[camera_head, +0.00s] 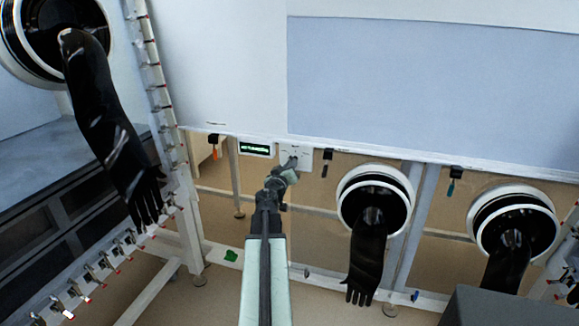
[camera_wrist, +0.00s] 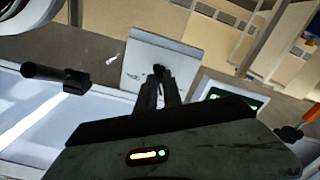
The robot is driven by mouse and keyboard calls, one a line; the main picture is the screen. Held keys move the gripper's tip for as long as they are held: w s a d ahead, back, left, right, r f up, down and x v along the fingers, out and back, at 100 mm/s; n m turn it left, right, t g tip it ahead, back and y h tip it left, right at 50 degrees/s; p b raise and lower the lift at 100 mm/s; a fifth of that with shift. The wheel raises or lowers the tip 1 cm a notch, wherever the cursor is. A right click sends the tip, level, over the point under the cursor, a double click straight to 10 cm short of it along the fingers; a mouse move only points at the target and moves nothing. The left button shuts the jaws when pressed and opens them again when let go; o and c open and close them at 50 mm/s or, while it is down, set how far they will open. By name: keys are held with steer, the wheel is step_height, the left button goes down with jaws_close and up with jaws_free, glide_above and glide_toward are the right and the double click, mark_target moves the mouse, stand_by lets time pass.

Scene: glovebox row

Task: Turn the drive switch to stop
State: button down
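The drive switch is a small dark knob (camera_wrist: 159,70) on a pale square plate (camera_wrist: 150,55) in the wrist view. In the head view the plate (camera_head: 303,153) hangs below the white panel edge, right of a green display. My gripper (camera_wrist: 158,80) reaches the knob, its two dark fingers close together with a narrow gap and their tips at the knob. Whether they grip it is unclear. In the head view my gripper (camera_head: 291,165) is at the plate's lower left part. The knob's pointing direction and the plate's markings are too small to read.
The green-lit display (camera_head: 256,149) is beside the plate. An orange-tipped fitting (camera_head: 214,147) hangs to its left, a black one (camera_head: 327,162) to the right. Black gloves hang from ports at left (camera_head: 110,130) and right (camera_head: 368,255). A green piece (camera_head: 231,255) lies low.

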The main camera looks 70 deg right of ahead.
steer(key=shift+m, duration=2.8)
steer(key=c, duration=1.5)
jaws_free()
steer(key=shift+a, duration=0.15)
